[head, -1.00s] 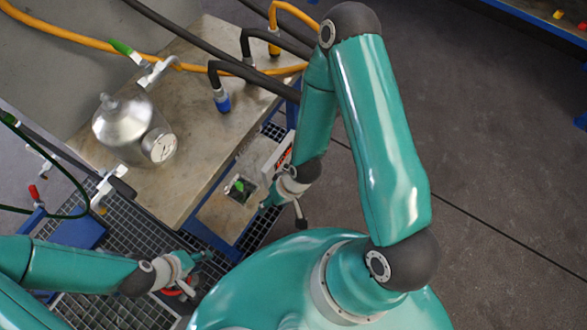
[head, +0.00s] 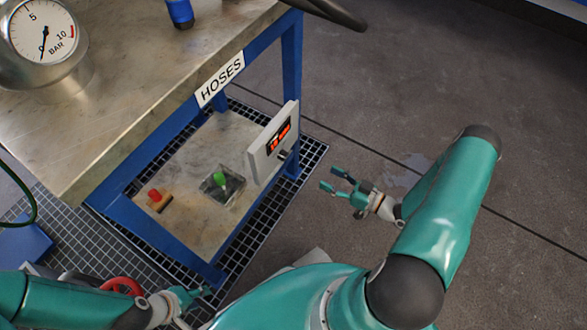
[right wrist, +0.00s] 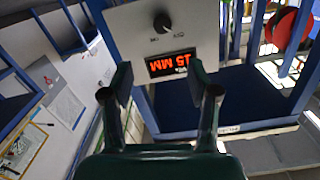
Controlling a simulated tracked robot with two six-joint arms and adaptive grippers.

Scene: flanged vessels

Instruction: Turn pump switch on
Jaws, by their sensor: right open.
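A grey-white panel (head: 257,158) with a lit red display (head: 278,136) stands upright at the right side of the low shelf. A small black knob (head: 282,155) sits on its face. In the right wrist view the panel (right wrist: 128,35) faces me, with its black rotary knob (right wrist: 162,24) above the red display (right wrist: 174,63) and small labels under the knob. My right gripper (head: 333,180) is open and empty, to the right of the panel and apart from it. Its fingers (right wrist: 163,84) frame the display's lower area. My left gripper (head: 201,294) is at the lower left; its jaws are unclear.
A steel table (head: 130,75) with a blue frame and a HOSES label (head: 220,79) stands at left. A pressure gauge (head: 42,32) is on it. The shelf (head: 190,155) holds a green button (head: 220,179) and a red one (head: 155,195). Floor right of the panel is clear.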

